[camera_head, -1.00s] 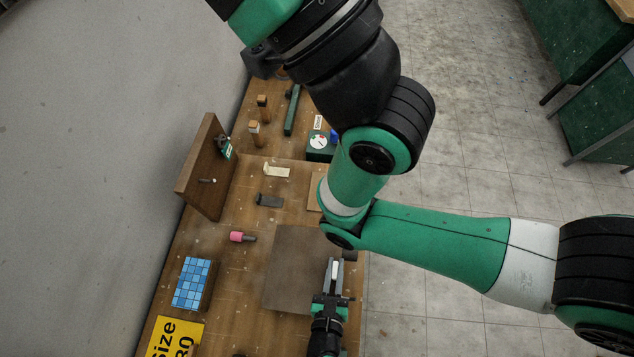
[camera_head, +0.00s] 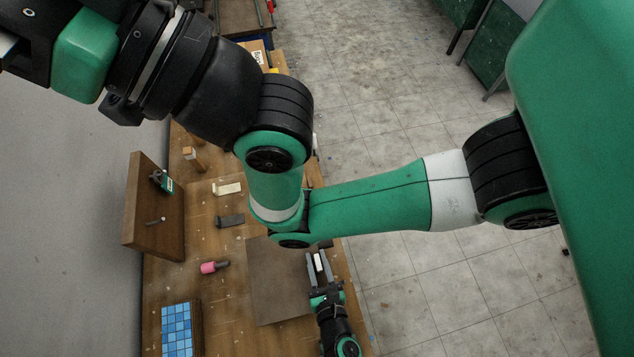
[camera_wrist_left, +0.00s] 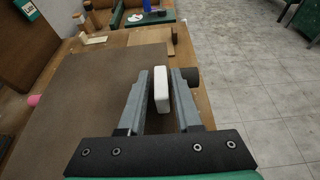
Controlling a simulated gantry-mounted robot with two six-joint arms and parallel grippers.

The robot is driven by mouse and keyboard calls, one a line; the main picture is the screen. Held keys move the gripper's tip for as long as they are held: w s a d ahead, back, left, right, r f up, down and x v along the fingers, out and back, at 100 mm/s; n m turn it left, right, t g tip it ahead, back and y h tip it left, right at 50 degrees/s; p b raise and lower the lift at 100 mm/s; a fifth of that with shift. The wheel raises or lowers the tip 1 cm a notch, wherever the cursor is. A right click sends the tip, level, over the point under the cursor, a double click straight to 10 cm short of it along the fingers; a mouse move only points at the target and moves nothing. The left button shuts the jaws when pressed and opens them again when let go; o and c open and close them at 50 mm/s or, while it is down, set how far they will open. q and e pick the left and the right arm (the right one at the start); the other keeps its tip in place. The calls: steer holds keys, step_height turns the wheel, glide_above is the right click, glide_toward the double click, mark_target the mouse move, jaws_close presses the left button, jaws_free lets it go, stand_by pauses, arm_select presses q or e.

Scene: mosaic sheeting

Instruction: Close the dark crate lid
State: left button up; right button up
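A flat dark brown panel (camera_head: 275,290), which looks like the dark lid, lies level with the wooden workbench in the head view. It fills the left of the left wrist view (camera_wrist_left: 85,95). Whether it is raised is hard to tell. My left gripper (camera_head: 318,264) is at its right edge, fingers pointing away along the bench. A small white block (camera_wrist_left: 162,90) stands between the fingertips (camera_wrist_left: 168,85), beside the panel's edge. Whether the fingers press on it is unclear. The crate body is hidden. My right gripper is not in view.
An upright brown board (camera_head: 150,205) stands at the bench's left. A pink-handled tool (camera_head: 213,267), a dark bracket (camera_head: 230,220), a pale bracket (camera_head: 228,189) and a blue tile sheet (camera_head: 177,330) lie near the panel. A black cylinder (camera_wrist_left: 193,78) is just beyond my right finger.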

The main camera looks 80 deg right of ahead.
arm_select(q)
steer(key=shift+o, duration=0.3)
steer(key=shift+s+f, duration=0.1)
steer(key=shift+s, duration=0.05)
steer(key=shift+a, duration=0.1)
steer(key=p+v, duration=0.1)
steer(key=v, duration=1)
steer(key=shift+a+r, duration=0.15)
steer(key=shift+r, duration=0.05)
